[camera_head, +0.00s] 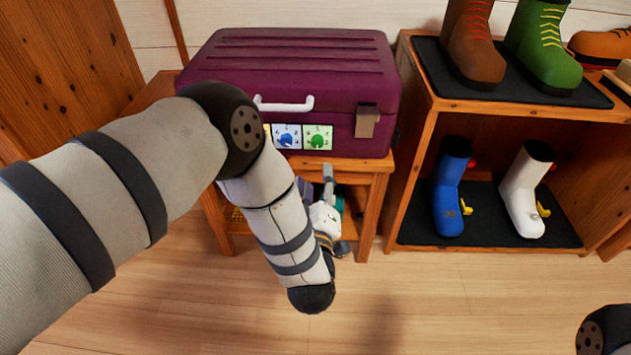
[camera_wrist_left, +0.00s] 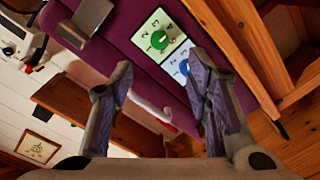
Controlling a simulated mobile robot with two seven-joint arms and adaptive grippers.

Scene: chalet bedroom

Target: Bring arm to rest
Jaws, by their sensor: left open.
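My left arm comes in from the left and bends down in front of a purple case (camera_head: 290,75). My left gripper (camera_head: 327,183) shows partly beyond the forearm, in front of the wooden stand and below the case's front edge. In the left wrist view its two fingers (camera_wrist_left: 158,64) are spread apart with nothing held between them. The case's white handle (camera_wrist_left: 152,105) and coloured dial cards (camera_wrist_left: 160,38) show beyond the fingers. My right gripper is not in view; only a dark joint of mine shows at the lower right of the head view.
The case stands on a low wooden stand (camera_head: 376,180). To its right, a wooden shelf (camera_head: 412,160) holds brown (camera_head: 472,45) and green (camera_head: 541,45) boots above, blue (camera_head: 449,190) and white (camera_head: 524,192) boots below. The wooden floor (camera_head: 450,300) in front is clear.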

